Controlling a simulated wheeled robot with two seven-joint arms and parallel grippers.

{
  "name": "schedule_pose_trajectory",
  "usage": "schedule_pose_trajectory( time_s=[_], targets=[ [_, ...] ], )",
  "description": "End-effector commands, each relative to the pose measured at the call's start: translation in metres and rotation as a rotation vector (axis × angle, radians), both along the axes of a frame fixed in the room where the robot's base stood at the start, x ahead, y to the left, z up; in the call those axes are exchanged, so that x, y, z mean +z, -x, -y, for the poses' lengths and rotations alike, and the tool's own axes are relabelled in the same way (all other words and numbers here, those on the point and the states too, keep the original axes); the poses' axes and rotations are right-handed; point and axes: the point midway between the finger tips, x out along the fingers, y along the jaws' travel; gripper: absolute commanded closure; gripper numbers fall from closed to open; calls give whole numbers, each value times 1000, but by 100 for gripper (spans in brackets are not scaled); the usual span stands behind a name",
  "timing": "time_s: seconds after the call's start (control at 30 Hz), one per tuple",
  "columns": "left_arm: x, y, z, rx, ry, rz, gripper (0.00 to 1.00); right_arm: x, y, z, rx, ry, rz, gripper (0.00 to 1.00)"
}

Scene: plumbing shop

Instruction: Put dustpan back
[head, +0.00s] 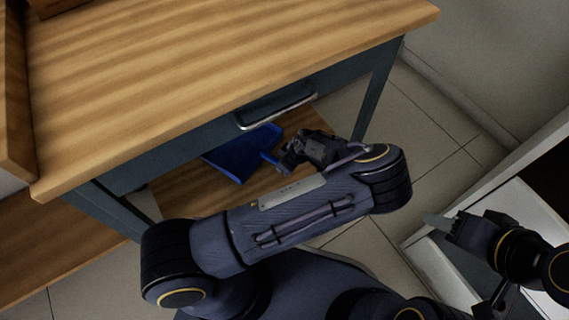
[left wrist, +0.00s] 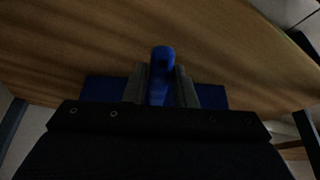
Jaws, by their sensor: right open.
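The blue dustpan (head: 240,155) is under the workbench, over its wooden lower shelf, with its handle toward my left gripper (head: 282,160). In the left wrist view the blue handle (left wrist: 161,75) stands between the two grey fingers of my left gripper (left wrist: 160,88), which appear closed against its sides. The dustpan's wide pan (left wrist: 100,89) shows behind the fingers, partly hidden by the gripper body. I cannot tell whether the pan rests on the shelf. My right gripper (head: 437,221) is open and empty at the right, away from the dustpan.
The workbench top (head: 220,60) overhangs the dustpan, with a drawer handle (head: 275,106) on its front. The lower shelf (head: 185,195) and a table leg (head: 375,95) are close to my left arm. A white cabinet (head: 500,180) stands at the right. Tiled floor (head: 425,115) is clear between.

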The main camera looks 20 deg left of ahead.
Motion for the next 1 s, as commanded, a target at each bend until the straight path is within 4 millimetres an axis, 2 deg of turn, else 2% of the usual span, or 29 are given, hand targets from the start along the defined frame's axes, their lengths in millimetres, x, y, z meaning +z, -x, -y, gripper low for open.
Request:
schedule_pose_trajectory(
  time_s=[0.03, 0.1, 0.13, 0.47, 0.57, 0.9, 1.0],
  targets=[
    [0, 0, 0, 0, 0, 0, 69, 0, 0, 0, 0, 0, 0, 55],
    [0, 0, 0, 0, 0, 0, 59, 0, 0, 0, 0, 0, 0, 55],
    [0, 0, 0, 0, 0, 0, 59, 0, 0, 0, 0, 0, 0, 55],
    [6, 0, 2, -1, 0, 0, 59, 4, 0, 0, 0, 0, 0, 55],
    [19, 1, 7, -3, 1, 2, 59, 11, 0, 0, 0, 0, 0, 55],
    [85, 10, 33, -2, 2, 2, 59, 44, 0, 0, 0, 0, 0, 55],
    [98, 12, 39, -2, 1, 2, 59, 50, 0, 0, 0, 0, 0, 55]
  ],
)
